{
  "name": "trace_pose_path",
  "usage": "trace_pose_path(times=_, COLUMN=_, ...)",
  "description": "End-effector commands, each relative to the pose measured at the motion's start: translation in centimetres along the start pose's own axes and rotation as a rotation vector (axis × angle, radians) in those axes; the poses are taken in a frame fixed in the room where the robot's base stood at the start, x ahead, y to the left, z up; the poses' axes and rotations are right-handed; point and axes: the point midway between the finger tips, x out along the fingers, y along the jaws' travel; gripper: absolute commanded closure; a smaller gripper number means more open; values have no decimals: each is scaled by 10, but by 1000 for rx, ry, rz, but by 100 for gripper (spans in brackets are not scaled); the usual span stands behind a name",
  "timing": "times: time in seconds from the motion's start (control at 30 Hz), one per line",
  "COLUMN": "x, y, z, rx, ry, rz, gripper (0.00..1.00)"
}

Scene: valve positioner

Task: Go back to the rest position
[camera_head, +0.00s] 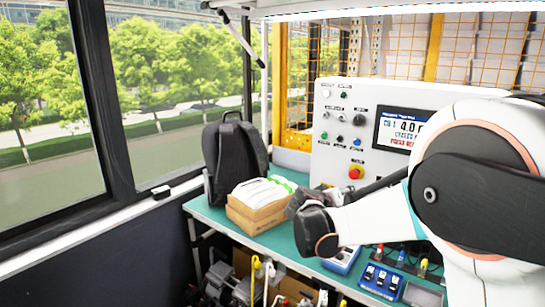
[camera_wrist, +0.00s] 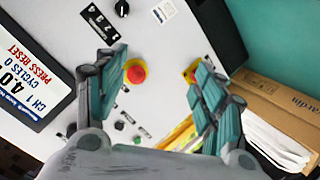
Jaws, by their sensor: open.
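My gripper (camera_wrist: 162,75) is open in the wrist view, with its two teal-padded fingers apart and nothing between them but the view of the panel. In the head view my gripper (camera_head: 305,200) is a dark shape at the end of my white arm, partly hidden by the wrist. It is above the teal bench, in front of the white control panel (camera_head: 340,112) and beside the cardboard box (camera_head: 258,219). A red button on a yellow base (camera_head: 355,172) is on the panel; it also shows in the wrist view (camera_wrist: 136,73) beside the left finger.
The box holds white packets (camera_head: 262,192). A black backpack (camera_head: 234,155) stands behind it. A display (camera_head: 402,131) is on the panel, partly covered by my arm. Blue devices (camera_head: 380,281) stand at the bench's front right. Bare teal bench (camera_head: 210,212) shows left of the box.

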Motion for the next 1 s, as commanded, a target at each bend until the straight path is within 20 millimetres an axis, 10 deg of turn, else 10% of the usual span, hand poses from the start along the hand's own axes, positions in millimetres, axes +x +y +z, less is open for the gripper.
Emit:
trace_pose_path(times=0.5, x=-114, y=88, z=92, rx=82, ry=-202, rz=-258, gripper=37)
trace_pose_path(times=1.0, x=-235, y=104, z=206, rx=192, ry=-307, rz=-534, gripper=37)
